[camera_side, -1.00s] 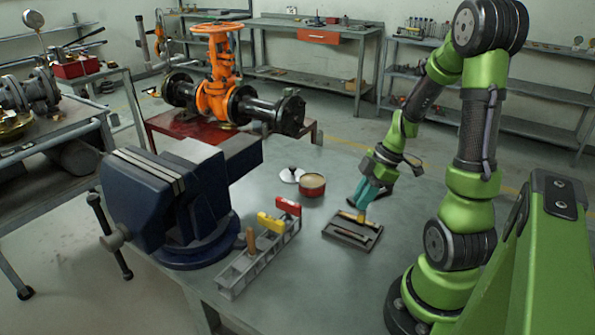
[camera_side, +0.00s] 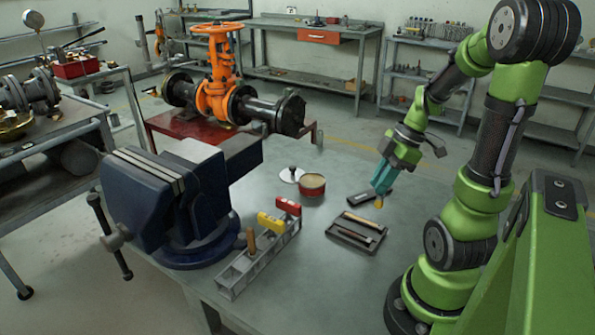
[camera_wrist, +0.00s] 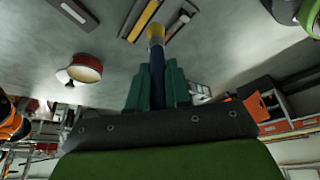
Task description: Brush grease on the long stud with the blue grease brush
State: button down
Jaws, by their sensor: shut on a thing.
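My gripper (camera_side: 381,188) is shut on the blue grease brush, in the air above the bench behind the tray. In the wrist view the brush's dark blue handle (camera_wrist: 157,85) stands between the teal fingers, with its yellow tip (camera_wrist: 155,33) pointing away from the palm. The yellow tip (camera_side: 379,203) also shows below the fingers in the side view. An open red tin (camera_side: 312,184) with a tan inside stands left of the gripper, apart from it. A grey rack (camera_side: 262,262) holds an upright brown post (camera_side: 251,240) and yellow and red pieces. I cannot tell which thing is the long stud.
A dark tray (camera_side: 345,238) with slim tools lies in front of the gripper. A dark flat item (camera_side: 364,198) lies behind the tray. A lid (camera_side: 291,175) lies beside the tin. A blue vise (camera_side: 180,205) and an orange valve (camera_side: 217,85) stand to the left.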

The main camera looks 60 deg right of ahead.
jog(key=shift+r, duration=1)
jog(key=shift+w, duration=0.1)
